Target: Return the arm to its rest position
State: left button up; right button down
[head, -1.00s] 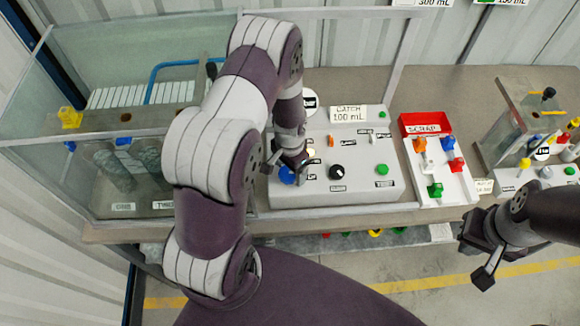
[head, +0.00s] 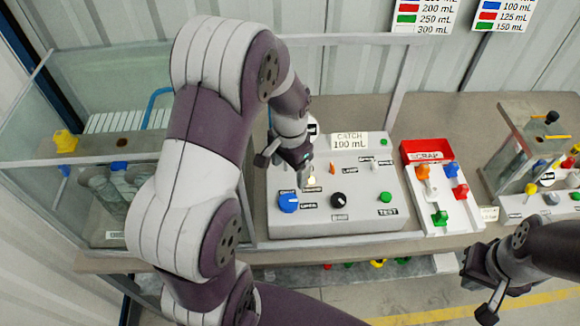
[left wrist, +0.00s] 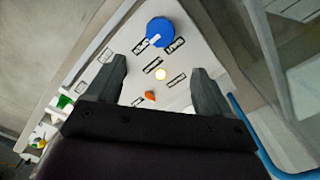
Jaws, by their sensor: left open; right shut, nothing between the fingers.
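My left arm crosses the left half of the head view. Its gripper (head: 286,172) hangs above the upper left of the grey control panel (head: 355,222), open and empty. In the left wrist view the two fingers of the left gripper (left wrist: 158,72) stand apart. Past them are the blue knob (left wrist: 160,31), a pale lit button (left wrist: 160,74) and an orange switch (left wrist: 150,96). The blue knob (head: 288,203) is uncovered in the head view, below the gripper and apart from it. My right gripper (head: 480,285) is shut and empty in front of the table, at lower right.
A clear-walled enclosure (head: 100,235) with grey cylinders inside stands left of the panel. A scrap tray (head: 428,156) with coloured parts is right of the panel. A clear-sided fixture (head: 515,150) stands further right. Bare tabletop (head: 440,105) lies behind the tray.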

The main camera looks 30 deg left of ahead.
pick_arm(q)
jog(key=s+d+n+t+b, duration=0.1)
jog(key=s+d+n+b, duration=0.3)
jog(key=s, duration=0.5)
jog(key=shift+s+d+f+b, duration=0.4)
jog(key=shift+d+b, duration=0.2)
jog(key=shift+d, duration=0.05)
jog(key=shift+s+d, duration=0.1)
jog(key=shift+s, duration=0.1)
jog(key=shift+w, duration=0.15)
dwell(1.0)
